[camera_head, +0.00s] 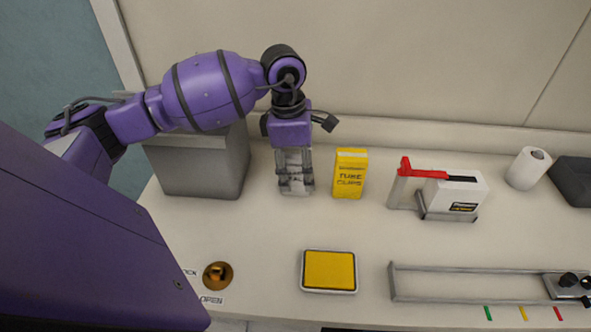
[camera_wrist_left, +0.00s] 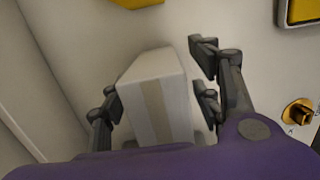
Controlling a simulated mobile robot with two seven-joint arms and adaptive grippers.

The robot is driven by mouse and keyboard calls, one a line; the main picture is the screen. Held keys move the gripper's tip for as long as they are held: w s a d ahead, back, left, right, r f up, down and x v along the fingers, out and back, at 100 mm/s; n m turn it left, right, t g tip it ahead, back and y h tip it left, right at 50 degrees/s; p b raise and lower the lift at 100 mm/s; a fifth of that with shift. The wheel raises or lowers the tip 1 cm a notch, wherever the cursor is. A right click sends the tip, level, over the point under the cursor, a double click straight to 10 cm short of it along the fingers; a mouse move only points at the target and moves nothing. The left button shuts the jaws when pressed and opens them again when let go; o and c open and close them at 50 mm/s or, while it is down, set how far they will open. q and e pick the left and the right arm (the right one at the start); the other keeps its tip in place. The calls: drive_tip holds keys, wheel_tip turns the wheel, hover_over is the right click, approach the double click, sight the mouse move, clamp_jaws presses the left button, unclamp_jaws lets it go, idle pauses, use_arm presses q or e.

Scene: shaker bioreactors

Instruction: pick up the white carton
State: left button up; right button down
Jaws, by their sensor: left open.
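The white carton (camera_wrist_left: 160,95) shows in the left wrist view as an off-white box with a beige stripe down its face. In the head view it is mostly hidden behind my left gripper (camera_head: 295,186). That gripper points down over the counter, just left of a yellow box. In the wrist view the open fingers of my left gripper (camera_wrist_left: 156,98) stand on both sides of the carton. The left finger is close to its side; whether it touches I cannot tell. A gap shows at the right fingers. My right gripper is not in view.
The yellow box (camera_head: 349,174) stands close to the right of the gripper. A grey block (camera_head: 200,170) stands to its left. A yellow pad in a tray (camera_head: 329,271), a brass knob (camera_head: 217,275) and a metal rail (camera_head: 470,298) lie nearer the front. A white box (camera_head: 455,194) sits further right.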

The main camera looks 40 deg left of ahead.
use_arm(q)
drive_tip(key=c, duration=1.3)
drive_tip(key=shift+r, duration=0.1)
